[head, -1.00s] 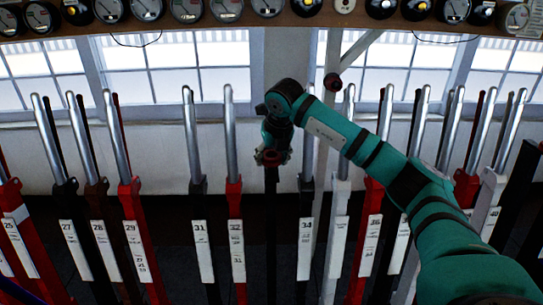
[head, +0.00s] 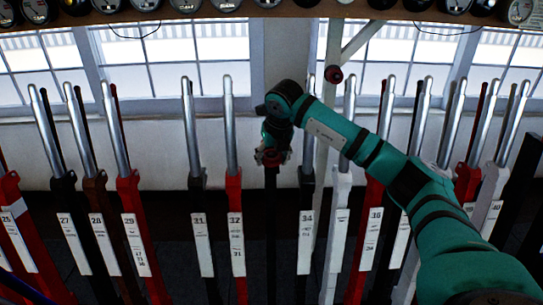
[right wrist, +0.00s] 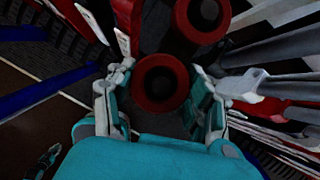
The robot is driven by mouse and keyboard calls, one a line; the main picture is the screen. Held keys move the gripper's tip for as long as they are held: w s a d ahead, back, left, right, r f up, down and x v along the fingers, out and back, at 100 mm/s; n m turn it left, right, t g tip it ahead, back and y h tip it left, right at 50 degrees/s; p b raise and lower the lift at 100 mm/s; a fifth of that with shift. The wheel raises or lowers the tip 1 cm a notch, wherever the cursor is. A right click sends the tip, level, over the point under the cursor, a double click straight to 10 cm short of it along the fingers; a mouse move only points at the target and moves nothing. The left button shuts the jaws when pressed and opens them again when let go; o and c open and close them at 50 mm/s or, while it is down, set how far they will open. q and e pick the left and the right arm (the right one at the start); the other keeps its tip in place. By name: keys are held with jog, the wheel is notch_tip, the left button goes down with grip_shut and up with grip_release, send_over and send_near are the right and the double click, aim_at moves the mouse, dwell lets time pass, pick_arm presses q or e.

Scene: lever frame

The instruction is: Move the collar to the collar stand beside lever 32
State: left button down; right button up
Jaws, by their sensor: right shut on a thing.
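My right gripper (head: 272,152) hangs in front of the levers, between lever 32 (head: 235,222) and lever 34 (head: 305,240). In the right wrist view, my right gripper (right wrist: 163,72) is shut on a red collar (right wrist: 160,105) with a dark centre; in the head view the collar (head: 271,160) shows only as a little red under the fingers. A dark post (head: 271,220) rises directly below it; I cannot tell whether they touch. Lever 32 is red with a white label and a silver handle.
A second red ring (right wrist: 203,39) lies just beyond the collar in the right wrist view. Lever 31 (head: 202,245) stands left of lever 32, and several levers crowd both sides. A shelf of dials (head: 225,12) runs along the top. A gap lies between levers 29 and 31.

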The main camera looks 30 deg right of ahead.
jog(key=o, duration=1.2)
jog(key=shift+c, duration=0.2)
jog(key=shift+o, duration=0.9)
jog(key=shift+r, duration=0.15)
jog(key=shift+s+r+p, duration=0.25)
jog(key=shift+r+p, duration=0.25)
jog(key=shift+r, duration=0.15)
jog(key=p+v, duration=0.3)
jog(key=v, duration=0.4)
jog(key=shift+s+r+p, duration=0.15)
jog(key=shift+s+p, duration=0.05)
jog(key=shift+p, duration=0.2)
jog(key=shift+a, duration=0.1)
